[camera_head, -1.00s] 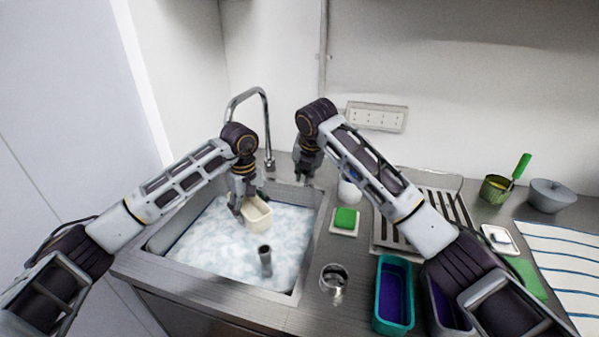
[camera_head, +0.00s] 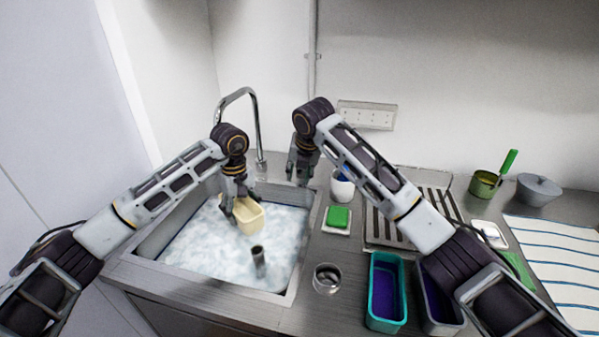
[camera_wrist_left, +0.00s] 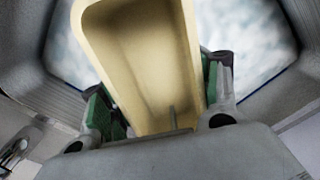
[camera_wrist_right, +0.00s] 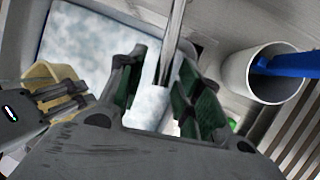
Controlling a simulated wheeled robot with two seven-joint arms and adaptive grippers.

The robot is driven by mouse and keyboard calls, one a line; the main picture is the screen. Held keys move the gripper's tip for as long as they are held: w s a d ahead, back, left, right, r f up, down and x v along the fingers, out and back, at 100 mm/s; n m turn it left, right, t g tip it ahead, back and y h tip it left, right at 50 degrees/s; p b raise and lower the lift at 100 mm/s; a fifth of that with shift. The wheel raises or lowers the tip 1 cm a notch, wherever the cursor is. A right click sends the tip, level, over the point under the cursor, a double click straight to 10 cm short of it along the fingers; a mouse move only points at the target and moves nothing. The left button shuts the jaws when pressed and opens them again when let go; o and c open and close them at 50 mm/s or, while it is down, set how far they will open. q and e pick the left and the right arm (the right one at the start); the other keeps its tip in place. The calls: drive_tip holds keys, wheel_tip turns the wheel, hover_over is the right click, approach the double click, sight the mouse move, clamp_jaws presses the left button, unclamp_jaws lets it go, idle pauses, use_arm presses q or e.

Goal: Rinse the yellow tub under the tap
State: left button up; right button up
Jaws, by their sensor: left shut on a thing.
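The pale yellow tub (camera_head: 246,219) is held over the foamy sink (camera_head: 293,268), below the left wrist. My left gripper (camera_head: 240,203) is shut on it. In the left wrist view the tub (camera_wrist_left: 145,60) sits between the fingers (camera_wrist_left: 160,105), its open inside facing the camera. The chrome tap (camera_head: 257,120) arches at the back of the sink; its spout end is hidden behind my left arm. My right gripper (camera_head: 300,173) is open near the sink's back right corner. In the right wrist view a chrome bar of the tap (camera_wrist_right: 174,40) shows beyond the gap between its fingers (camera_wrist_right: 160,95).
A white cup (camera_head: 340,189) with a blue item stands right of my right gripper. A green sponge (camera_head: 339,216), a metal cup (camera_head: 326,280) and teal (camera_head: 385,318) and grey tubs line the counter right of the sink. A dark upright tube (camera_head: 258,262) stands in the foam.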

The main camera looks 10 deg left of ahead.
drive_tip(key=v, duration=1.2)
idle(0.9)
drive_tip(key=c, duration=0.7)
drive_tip(key=w+d+t+h, duration=0.1)
drive_tip(key=w+d+f+n+t+h, duration=0.1)
drive_tip(key=shift+w+f+t, duration=0.1)
drive_tip(key=shift+w+t, duration=0.1)
drive_tip(key=shift+t, duration=0.2)
clamp_jaws()
drive_tip(key=s+d+f+n+t+y, duration=0.1)
drive_tip(key=s+f+n+t+y, duration=0.1)
drive_tip(key=f+n+t, duration=0.3)
drive_tip(key=s+d+f+n+t+y, duration=0.1)
drive_tip(key=s+f+n+t, duration=0.3)
drive_tip(key=n, duration=0.9)
drive_tip(key=shift+s+d+f+t+y, duration=0.2)
drive_tip(key=shift+s+f+t+y, duration=0.2)
drive_tip(key=shift+f+t+y, duration=0.7)
